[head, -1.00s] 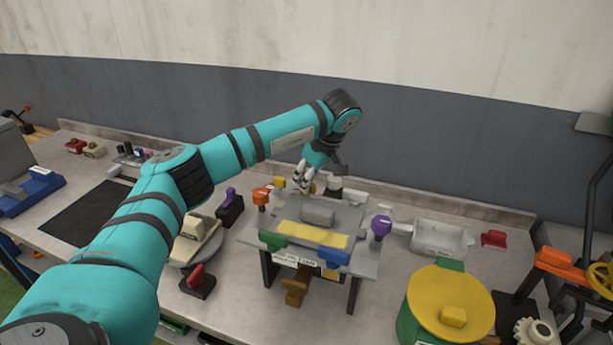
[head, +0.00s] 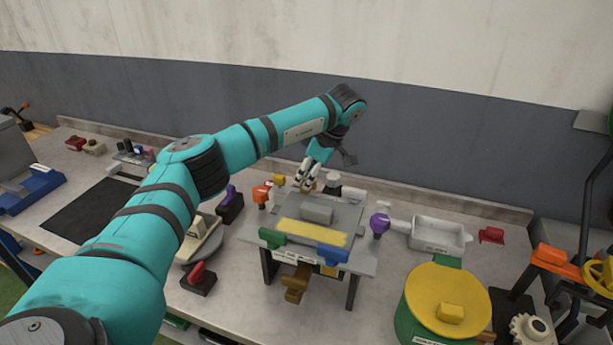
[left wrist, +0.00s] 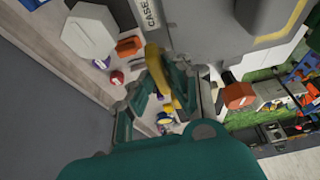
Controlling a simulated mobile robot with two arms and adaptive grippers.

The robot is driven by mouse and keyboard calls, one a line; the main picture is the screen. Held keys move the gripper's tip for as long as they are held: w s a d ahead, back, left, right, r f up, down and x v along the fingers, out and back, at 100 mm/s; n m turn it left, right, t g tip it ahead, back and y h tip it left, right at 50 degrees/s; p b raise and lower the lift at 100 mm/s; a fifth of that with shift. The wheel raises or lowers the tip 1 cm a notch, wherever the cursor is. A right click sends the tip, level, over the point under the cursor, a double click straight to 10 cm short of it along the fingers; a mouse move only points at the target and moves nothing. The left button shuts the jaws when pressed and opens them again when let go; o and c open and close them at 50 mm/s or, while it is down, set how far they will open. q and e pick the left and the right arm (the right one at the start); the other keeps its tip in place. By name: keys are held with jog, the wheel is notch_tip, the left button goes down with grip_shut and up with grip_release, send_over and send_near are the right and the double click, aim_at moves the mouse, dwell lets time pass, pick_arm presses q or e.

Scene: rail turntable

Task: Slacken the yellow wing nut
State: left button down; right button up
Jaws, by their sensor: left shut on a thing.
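My left gripper (head: 307,184) reaches down at the back edge of a small grey stand (head: 365,262). In the left wrist view its fingers (left wrist: 163,90) are shut on a curved yellow piece, which I take for the yellow wing nut (left wrist: 153,62). The fingers cover part of it, and in the head view it is mostly hidden behind them. My right gripper is not in view.
A grey tray (head: 437,234) lies to the right. A yellow-topped drum (head: 435,285) stands in front right.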

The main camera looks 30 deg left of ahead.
pick_arm(q)
jog(key=shift+r, duration=0.1)
jog(key=c, duration=1.3)
grip_release()
jog(key=v, duration=1.2)
jog(key=shift+w, duration=0.1)
